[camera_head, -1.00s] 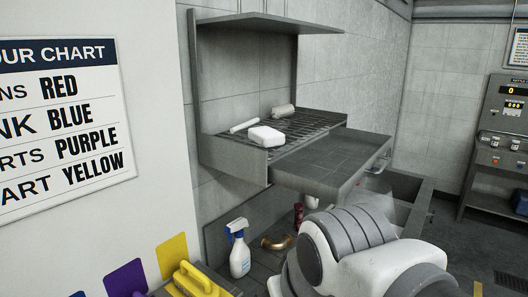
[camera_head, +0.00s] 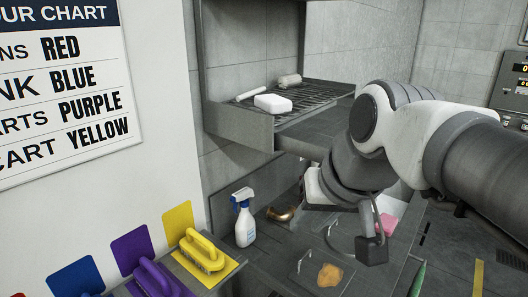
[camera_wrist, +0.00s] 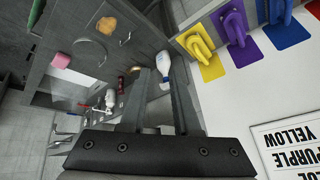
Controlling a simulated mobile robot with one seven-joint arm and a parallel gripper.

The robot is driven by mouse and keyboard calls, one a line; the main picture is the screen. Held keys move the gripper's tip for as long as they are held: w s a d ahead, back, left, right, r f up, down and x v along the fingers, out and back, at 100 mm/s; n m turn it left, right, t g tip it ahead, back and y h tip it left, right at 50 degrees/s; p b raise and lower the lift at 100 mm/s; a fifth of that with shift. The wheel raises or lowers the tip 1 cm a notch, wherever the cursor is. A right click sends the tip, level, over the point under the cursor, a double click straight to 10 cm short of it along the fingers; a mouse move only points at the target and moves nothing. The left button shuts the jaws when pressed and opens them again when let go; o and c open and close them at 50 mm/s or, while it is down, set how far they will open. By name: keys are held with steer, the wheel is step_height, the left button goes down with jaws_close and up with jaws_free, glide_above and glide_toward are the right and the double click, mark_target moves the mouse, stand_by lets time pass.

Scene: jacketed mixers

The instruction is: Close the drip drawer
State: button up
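The drip drawer (camera_head: 302,133) is a flat grey tray. It sticks out from under the slatted rack (camera_head: 318,96) on the wall in the head view. My arm covers its right part and much of its front edge. My gripper (camera_wrist: 159,68) shows in the wrist view with its two dark fingers apart and nothing between them. In the head view my wrist hangs in front of and below the drawer, over the lower basin area; the fingers are hard to make out there. I cannot pick out the drawer in the wrist view.
A white block (camera_head: 273,103) and rolls lie on the rack. Below stand a spray bottle (camera_head: 244,218), a brass elbow (camera_head: 281,213), a tan sponge (camera_head: 330,275) and a pink block (camera_head: 388,223). Yellow (camera_head: 203,252) and purple (camera_head: 160,281) brushes sit at lower left, beside the wall chart (camera_head: 62,90).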

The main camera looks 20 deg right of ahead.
mark_target(306, 144)
steer(key=d+r+m+b, duration=0.1)
steer(key=d, duration=0.1)
steer(key=w+d+r+m, duration=0.1)
steer(key=d+r, duration=0.1)
steer(key=d, duration=0.1)
steer(key=w+d+r+m+b, duration=0.1)
steer(key=d, duration=0.2)
steer(key=shift+w+d+r+m+t+b, duration=0.25)
steer(key=shift+r+m+t+b, duration=0.05)
steer(key=shift+r+t, duration=0.1)
jaws_close()
steer(key=s+d+r+m+h+b, duration=0.1)
steer(key=d+r+m+b, duration=0.3)
steer(key=d, duration=0.6)
steer(key=w+a+f+p, duration=0.1)
steer(key=w+f, duration=0.5)
steer(key=w, duration=0.3)
steer(key=shift+a+f+t, duration=0.3)
steer(key=shift+f, duration=0.05)
steer(key=shift+w, duration=0.2)
